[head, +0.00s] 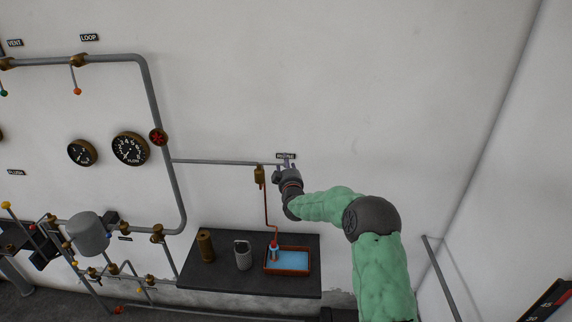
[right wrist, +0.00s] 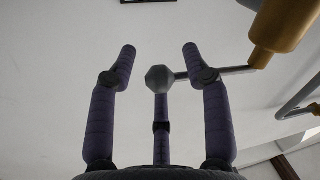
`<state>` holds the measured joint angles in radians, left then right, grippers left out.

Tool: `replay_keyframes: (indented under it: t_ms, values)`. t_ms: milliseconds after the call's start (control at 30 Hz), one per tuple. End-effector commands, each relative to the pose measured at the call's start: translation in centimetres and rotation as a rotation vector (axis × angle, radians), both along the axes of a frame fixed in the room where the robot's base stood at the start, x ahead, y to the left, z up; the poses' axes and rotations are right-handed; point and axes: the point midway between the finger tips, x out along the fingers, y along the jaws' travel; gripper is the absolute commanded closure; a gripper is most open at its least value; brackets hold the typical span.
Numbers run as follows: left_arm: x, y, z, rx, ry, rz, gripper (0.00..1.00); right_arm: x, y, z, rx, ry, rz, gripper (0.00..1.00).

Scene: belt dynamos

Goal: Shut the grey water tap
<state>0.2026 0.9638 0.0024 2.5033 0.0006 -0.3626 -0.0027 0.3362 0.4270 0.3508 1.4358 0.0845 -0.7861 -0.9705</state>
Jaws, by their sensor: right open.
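The grey water tap shows in the right wrist view as a grey faceted knob (right wrist: 158,78) on a thin lever. The lever runs right to a brass valve body (right wrist: 285,25). In the head view this brass valve (head: 259,174) sits at the end of a thin grey wall pipe, beside a small label. My right gripper (head: 284,167) is just right of the valve, partly hiding the lever. In the right wrist view my right gripper (right wrist: 159,50) is open, with the knob between its spread fingers and no clear grip on it. My left gripper is not in view.
A red pipe (head: 267,210) drops from the valve to a red tray (head: 308,272) of blue water on a dark shelf (head: 215,280). A brown cylinder (head: 206,246) and a grey container (head: 243,255) stand beside it. The wall to the upper right is bare.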

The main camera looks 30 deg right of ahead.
Motion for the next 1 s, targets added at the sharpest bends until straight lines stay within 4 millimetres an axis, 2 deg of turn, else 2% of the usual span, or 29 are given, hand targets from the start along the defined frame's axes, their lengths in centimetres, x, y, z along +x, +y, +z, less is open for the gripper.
replay_keyframes:
  t_ms: [367,400,500,567,1000]
  values:
    - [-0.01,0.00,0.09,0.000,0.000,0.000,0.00,0.41,-0.18,-0.09,0.001,0.001,0.000,0.51]
    - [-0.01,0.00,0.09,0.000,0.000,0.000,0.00,0.41,-0.18,-0.09,0.001,0.001,0.000,0.56]
    - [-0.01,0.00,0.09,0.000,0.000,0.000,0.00,0.41,-0.17,-0.08,0.001,0.001,0.000,0.85]
    - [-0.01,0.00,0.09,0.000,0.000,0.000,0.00,0.40,-0.16,-0.09,0.001,0.001,0.000,1.00]
    - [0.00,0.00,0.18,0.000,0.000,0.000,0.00,0.13,0.11,-0.13,0.002,0.002,-0.035,1.00]
